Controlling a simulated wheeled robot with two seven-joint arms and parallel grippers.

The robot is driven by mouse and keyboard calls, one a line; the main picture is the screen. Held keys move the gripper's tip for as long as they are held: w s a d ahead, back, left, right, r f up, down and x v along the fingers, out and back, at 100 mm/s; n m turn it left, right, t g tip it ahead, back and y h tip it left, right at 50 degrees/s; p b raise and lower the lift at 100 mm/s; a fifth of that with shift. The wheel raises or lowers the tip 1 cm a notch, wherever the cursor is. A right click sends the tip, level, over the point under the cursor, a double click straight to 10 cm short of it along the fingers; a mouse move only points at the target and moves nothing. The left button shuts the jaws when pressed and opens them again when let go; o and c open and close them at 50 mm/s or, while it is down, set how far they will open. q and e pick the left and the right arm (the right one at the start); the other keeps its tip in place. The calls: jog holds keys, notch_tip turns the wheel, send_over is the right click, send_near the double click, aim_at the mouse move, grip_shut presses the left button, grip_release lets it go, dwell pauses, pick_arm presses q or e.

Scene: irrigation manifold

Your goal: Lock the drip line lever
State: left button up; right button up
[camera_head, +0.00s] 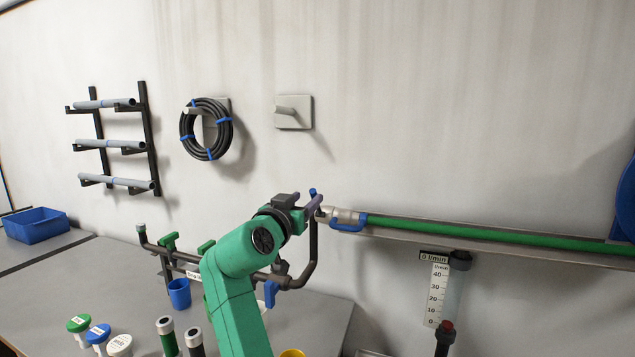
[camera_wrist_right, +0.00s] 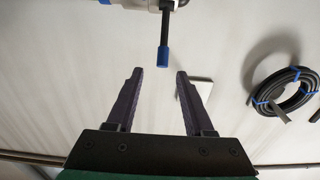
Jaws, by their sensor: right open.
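A grey metal coupling (camera_head: 340,215) sits at the left end of the green drip line (camera_head: 450,232), with a blue loop-shaped lever (camera_head: 349,225) along its right side. A dark lever with a blue tip (camera_wrist_right: 163,53) sticks out from the coupling in the right wrist view; the blue tip also shows in the head view (camera_head: 313,191). My right gripper (camera_wrist_right: 160,72) is open and empty, its purple fingers on either side of the lever's line. The blue tip looks to be just ahead of the fingertips; I cannot tell the depth. My left gripper is out of view.
A dark pipe manifold (camera_head: 314,258) with green handles stands close to my right arm. A black hose coil (camera_head: 207,129) and an empty wall peg (camera_head: 293,112) are above. A flow gauge (camera_head: 438,291) is at right.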

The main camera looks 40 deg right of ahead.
aim_at(312, 193)
jog(key=p+x, duration=0.1)
jog(key=x, duration=0.5)
jog(key=shift+w+f+p, duration=0.1)
jog(key=shift+w+p, duration=0.1)
jog(key=shift+p, duration=0.15)
jog(key=p+x, duration=0.1)
jog(key=x, duration=0.2)
jog(key=shift+d+f, duration=0.1)
jog(key=shift+f, duration=0.1)
jog(key=shift+w+d, duration=0.1)
jog(key=shift+d, duration=0.05)
jog(key=shift+w+d, duration=0.1)
jog(key=shift+f, duration=0.1)
grip_shut()
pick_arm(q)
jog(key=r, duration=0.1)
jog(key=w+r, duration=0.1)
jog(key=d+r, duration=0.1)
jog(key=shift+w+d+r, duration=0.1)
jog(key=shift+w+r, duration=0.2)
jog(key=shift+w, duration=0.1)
